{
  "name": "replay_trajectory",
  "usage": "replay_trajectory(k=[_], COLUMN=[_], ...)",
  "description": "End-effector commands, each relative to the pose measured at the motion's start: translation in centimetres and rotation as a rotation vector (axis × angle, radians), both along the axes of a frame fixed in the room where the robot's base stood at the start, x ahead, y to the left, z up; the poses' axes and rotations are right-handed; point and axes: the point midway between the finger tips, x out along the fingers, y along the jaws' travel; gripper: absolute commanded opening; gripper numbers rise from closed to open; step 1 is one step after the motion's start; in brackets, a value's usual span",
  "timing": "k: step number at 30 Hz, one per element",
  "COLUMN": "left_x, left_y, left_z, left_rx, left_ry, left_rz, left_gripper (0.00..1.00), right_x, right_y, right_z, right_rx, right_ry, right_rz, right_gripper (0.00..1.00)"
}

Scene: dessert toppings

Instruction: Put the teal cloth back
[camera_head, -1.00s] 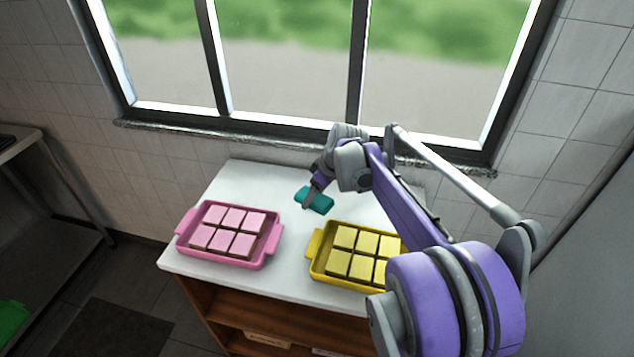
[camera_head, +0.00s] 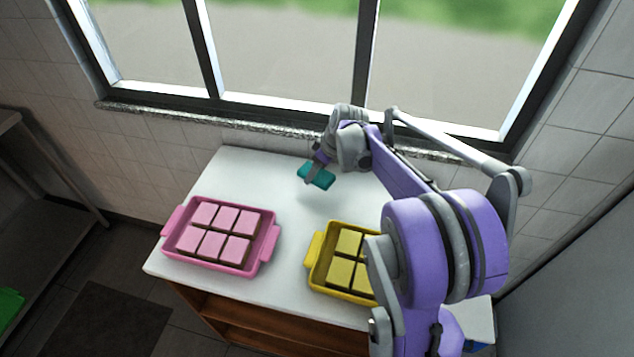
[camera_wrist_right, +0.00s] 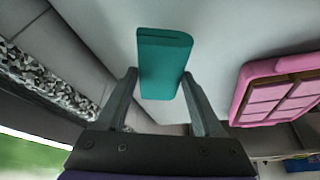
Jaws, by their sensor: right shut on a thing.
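The teal cloth (camera_head: 319,178) is a small folded block over the back part of the white tabletop. My right gripper (camera_head: 311,172) is shut on it. In the right wrist view the teal cloth (camera_wrist_right: 163,62) sits between the two fingertips of my right gripper (camera_wrist_right: 160,84). It looks held a little above the surface, though the exact gap is hard to tell. My left gripper is not in view.
A pink tray (camera_head: 268,262) with pink-topped squares stands at the table's left, and also shows in the wrist view (camera_wrist_right: 243,92). A yellow tray (camera_head: 313,250) with yellow squares stands front right, partly behind my arm. The white tabletop (camera_head: 250,176) is clear behind the trays. A window sill (camera_head: 250,129) borders the back.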

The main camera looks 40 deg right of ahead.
Motion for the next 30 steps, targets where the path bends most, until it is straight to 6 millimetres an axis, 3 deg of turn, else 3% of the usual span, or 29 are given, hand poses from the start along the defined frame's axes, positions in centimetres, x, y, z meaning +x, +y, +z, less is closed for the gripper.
replay_trajectory(k=[12, 23, 24, 29, 30], left_x=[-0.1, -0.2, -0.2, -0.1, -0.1], left_y=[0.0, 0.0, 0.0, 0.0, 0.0], left_z=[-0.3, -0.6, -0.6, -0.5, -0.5], left_rx=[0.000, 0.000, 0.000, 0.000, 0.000], left_ry=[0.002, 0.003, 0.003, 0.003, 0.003], left_rz=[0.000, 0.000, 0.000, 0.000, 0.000], left_gripper=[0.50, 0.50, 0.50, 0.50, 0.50], right_x=[0.0, 0.0, 0.0, 0.0, 0.0], right_y=[0.0, 0.0, 0.0, 0.0, 0.0], right_z=[-4.7, -5.1, -5.2, -5.1, -5.1], right_rx=[0.000, 0.000, 0.000, 0.000, 0.000], right_ry=[0.000, 0.000, 0.000, 0.000, 0.000], right_rz=[-0.001, -0.001, -0.001, -0.001, -0.001], right_gripper=[0.24, 0.24, 0.71, 0.99, 0.99])
